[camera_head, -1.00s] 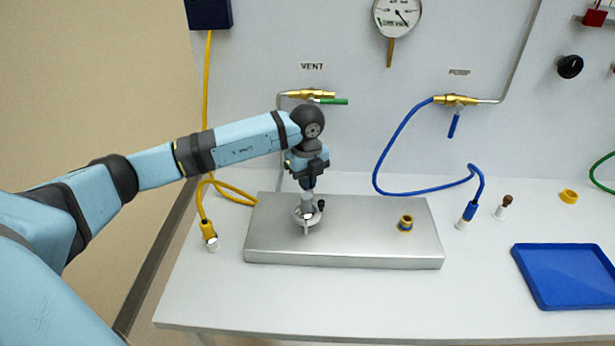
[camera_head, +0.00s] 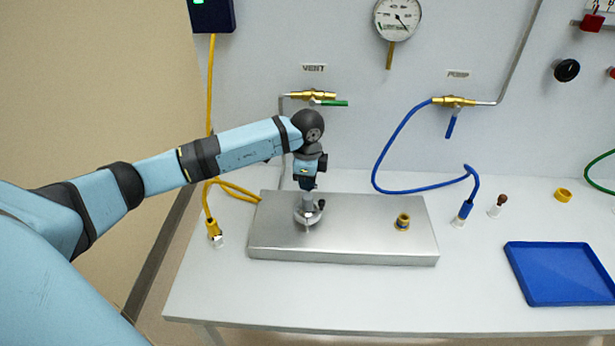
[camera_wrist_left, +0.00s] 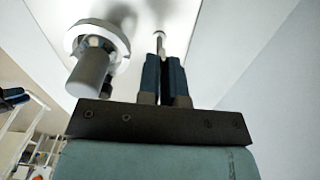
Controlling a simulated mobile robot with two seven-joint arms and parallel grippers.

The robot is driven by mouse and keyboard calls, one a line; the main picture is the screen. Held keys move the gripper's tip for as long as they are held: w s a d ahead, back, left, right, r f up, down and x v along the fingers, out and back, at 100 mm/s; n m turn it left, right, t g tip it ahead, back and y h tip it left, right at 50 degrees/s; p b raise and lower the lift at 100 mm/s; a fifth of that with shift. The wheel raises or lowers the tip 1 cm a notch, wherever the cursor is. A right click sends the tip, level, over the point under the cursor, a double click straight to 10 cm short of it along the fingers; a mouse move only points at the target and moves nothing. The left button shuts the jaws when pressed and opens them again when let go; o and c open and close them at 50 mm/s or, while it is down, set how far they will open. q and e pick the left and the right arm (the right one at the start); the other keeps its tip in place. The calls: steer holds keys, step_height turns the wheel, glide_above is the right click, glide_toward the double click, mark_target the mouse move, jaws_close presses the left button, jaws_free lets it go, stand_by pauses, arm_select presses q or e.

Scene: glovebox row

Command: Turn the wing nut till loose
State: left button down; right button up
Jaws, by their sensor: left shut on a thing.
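My left gripper (camera_head: 308,186) points down over the metal clamp (camera_head: 307,216) on the steel block (camera_head: 360,246). In the left wrist view its two dark fingers (camera_wrist_left: 164,65) are close together, shut on a small, pale, narrow part at their tips, which I take to be the wing nut (camera_wrist_left: 159,42). Its wings are mostly hidden. Beside the fingers, a white ring with a grey cylinder (camera_wrist_left: 92,72) stands apart from them. A small dark knob (camera_head: 321,204) shows at the clamp's right side. My right gripper is not in view.
A brass fitting (camera_head: 403,221) stands on the block's right part. A yellow hose end (camera_head: 215,232) is left of the block. The blue hose (camera_head: 466,208), a brown-topped plug (camera_head: 497,204), a yellow ring (camera_head: 563,195) and a blue tray (camera_head: 562,274) are to the right. The front table strip is clear.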

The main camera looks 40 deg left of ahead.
arm_select(q)
steer(key=shift+n, duration=0.5)
steer(key=c, duration=1.3)
jaws_free()
step_height(320, 180, up, 14)
steer(key=shift+f, duration=0.1)
